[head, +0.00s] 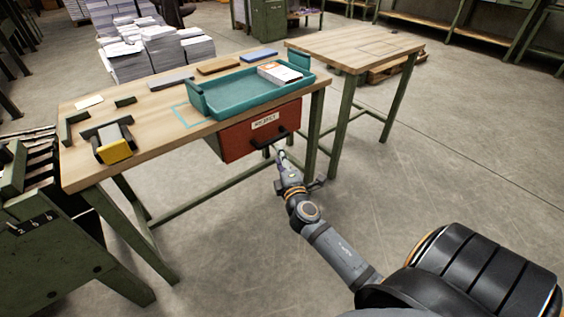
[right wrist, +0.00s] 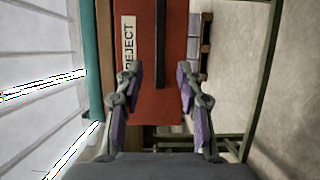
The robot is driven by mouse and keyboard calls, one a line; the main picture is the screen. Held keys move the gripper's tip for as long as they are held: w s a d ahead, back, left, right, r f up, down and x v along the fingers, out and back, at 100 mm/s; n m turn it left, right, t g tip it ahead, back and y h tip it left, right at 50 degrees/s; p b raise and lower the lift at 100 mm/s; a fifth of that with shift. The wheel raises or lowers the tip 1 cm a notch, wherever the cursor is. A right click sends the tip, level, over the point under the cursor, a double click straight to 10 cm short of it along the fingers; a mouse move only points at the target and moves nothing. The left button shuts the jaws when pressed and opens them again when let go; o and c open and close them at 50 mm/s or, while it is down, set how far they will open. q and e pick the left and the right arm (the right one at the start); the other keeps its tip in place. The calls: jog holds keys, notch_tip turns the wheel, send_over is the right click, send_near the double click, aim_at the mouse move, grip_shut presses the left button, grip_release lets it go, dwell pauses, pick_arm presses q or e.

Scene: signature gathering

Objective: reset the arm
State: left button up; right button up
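My right arm reaches up from the lower right in the head view. Its gripper (head: 277,153) is in front of the red drawer (head: 240,142) under the workbench, close to the drawer's black handle (head: 283,138). Whether the fingers touch the drawer is unclear. My left gripper is in neither view.
The wooden workbench (head: 150,112) carries a teal tray (head: 235,98) with a white paper stack (head: 280,73) and a yellow-fronted holder (head: 117,150). A second table (head: 345,45) stands to the right. Green legs stand near my right arm. The floor at right is clear.

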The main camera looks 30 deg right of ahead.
jog(key=shift+v, duration=1)
